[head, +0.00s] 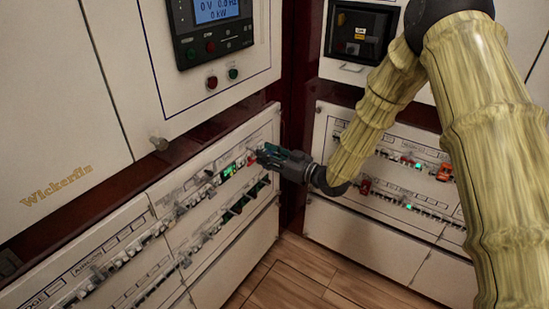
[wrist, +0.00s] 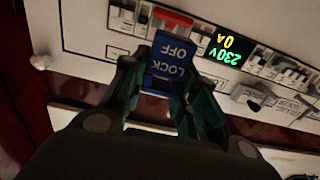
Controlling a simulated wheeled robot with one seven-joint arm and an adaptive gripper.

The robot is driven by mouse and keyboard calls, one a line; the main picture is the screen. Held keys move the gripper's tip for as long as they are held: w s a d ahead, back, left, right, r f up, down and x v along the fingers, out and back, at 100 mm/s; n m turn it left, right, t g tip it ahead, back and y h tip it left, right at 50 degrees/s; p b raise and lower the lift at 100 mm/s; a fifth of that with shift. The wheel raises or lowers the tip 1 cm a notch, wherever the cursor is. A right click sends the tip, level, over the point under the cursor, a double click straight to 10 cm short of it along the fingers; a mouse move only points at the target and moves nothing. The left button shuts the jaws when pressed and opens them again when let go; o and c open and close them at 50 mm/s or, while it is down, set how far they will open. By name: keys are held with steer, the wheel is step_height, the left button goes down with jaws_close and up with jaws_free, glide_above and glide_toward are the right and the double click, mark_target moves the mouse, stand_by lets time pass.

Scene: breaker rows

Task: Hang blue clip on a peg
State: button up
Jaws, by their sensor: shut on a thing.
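In the head view my gripper (head: 264,152) is at the right end of the upper breaker row on the left cabinet, and the clip is mostly hidden there. I cannot make out a peg for certain.
A lit meter (wrist: 222,48) reading 230V and 0A sits right of the clip, among breaker switches. A lower breaker row (head: 235,210) runs beneath. Another cabinet with breaker rows (head: 420,160) stands to the right. A round knob (head: 159,143) sticks out at left. Wooden floor (head: 290,275) is clear.

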mark_target(247, 146)
steer(key=shift+w+a, duration=0.35)
steer(key=shift+a, duration=0.05)
steer(key=shift+p, duration=0.35)
stand_by(1.5)
steer(key=shift+x, duration=2.05)
stand_by(0.5)
steer(key=o, duration=1)
steer(key=shift+o, duration=0.2)
steer(key=v, duration=1.2)
